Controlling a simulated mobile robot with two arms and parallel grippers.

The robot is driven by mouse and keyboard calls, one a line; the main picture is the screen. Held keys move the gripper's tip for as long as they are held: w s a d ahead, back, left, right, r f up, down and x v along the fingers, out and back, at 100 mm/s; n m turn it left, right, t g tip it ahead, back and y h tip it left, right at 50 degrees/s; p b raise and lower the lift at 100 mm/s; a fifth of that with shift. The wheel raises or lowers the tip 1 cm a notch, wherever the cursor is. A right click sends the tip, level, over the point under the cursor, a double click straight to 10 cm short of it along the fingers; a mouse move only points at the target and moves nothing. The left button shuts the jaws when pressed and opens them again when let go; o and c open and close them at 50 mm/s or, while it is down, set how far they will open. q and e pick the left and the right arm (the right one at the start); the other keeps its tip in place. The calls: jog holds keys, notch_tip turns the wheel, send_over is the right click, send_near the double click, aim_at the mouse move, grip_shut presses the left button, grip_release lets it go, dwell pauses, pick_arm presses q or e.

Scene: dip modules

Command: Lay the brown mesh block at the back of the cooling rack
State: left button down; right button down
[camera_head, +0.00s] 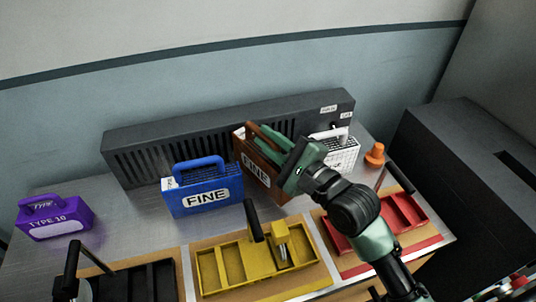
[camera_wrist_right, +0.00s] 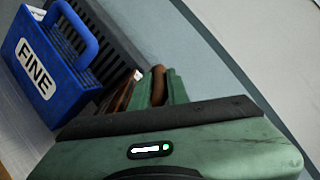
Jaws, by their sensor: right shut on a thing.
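The brown mesh block (camera_head: 257,168) has a brown handle and a white label, and stands near the middle of the metal bench in the head view. My right gripper (camera_head: 268,137) reaches down to it from the right, its green fingers shut on the handle. In the wrist view the brown handle (camera_wrist_right: 158,84) shows between the fingers, and the gripper body hides most of the block. I cannot tell if its base touches the bench. No cooling rack can be clearly identified; a long dark slotted unit (camera_head: 135,150) runs along the back. My left gripper is not in view.
A blue block (camera_head: 205,195) marked FINE stands left of the brown one, and a white mesh block (camera_head: 345,155) right of it. A purple block (camera_head: 55,218) is at far left. Black, yellow (camera_head: 235,265) and red trays line the front. An orange cone (camera_head: 375,155) is right.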

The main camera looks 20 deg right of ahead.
jog(key=shift+f, duration=2.2)
jog(key=c, duration=1.4)
grip_release()
jog(key=shift+o, duration=0.2)
jog(key=b+v, duration=0.2)
jog(key=v, duration=1)
